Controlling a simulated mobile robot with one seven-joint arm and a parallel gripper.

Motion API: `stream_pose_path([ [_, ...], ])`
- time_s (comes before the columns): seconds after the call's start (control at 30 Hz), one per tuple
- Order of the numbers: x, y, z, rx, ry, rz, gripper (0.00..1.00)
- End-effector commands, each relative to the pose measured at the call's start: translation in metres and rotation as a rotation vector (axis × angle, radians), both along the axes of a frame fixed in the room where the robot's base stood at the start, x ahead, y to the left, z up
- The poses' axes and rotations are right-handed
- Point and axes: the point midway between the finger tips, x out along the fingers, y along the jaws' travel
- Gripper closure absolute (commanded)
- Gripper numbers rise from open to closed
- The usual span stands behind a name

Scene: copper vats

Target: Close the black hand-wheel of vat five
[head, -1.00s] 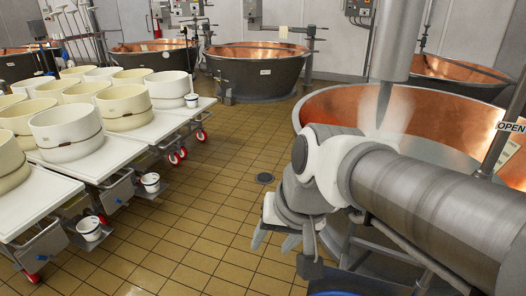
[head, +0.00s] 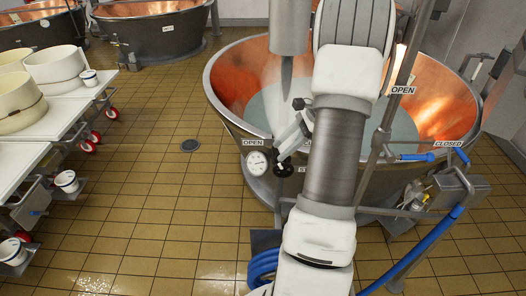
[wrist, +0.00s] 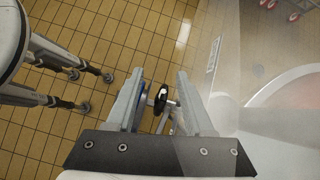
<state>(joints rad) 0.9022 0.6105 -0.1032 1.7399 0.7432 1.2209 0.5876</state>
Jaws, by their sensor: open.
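The black hand-wheel (head: 284,169) is at the front left of the near copper vat (head: 222,111), just right of a round dial gauge (head: 257,162). An OPEN label (head: 253,143) is above the gauge; another label to the wheel's right is partly hidden by my arm. My gripper (head: 287,148) is open, pointing down, close above the wheel. In the wrist view the wheel (wrist: 161,98) shows in the gap between the two fingers of my gripper (wrist: 160,78). I see no contact, and their exact distance is unclear. No vat number is readable.
A blue-handled lever (head: 416,157) and pipes with a CLOSED label (head: 448,144) are right of my arm. A blue hose (head: 263,267) lies low in front. Carts with white moulds (head: 55,68) stand left. Tiled floor (head: 150,200) between is clear, with a drain (head: 190,145).

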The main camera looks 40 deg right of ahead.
Motion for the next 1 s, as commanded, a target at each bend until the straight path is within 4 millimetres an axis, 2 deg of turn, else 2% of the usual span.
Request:
stream_pose_path([
  [0.03, -0.009, -0.020, -0.004, 0.038, 0.014, -0.061, 0.47],
  [0.13, -0.020, -0.044, -0.016, 0.090, 0.025, -0.143, 0.47],
  [0.23, -0.027, -0.059, -0.024, 0.123, 0.031, -0.194, 0.47],
  [0.37, -0.031, -0.066, -0.030, 0.141, 0.034, -0.222, 0.47],
  [0.57, -0.022, -0.054, -0.045, 0.148, 0.036, -0.226, 0.47],
  [1.0, 0.015, -0.010, -0.103, 0.146, 0.036, -0.224, 0.47],
])
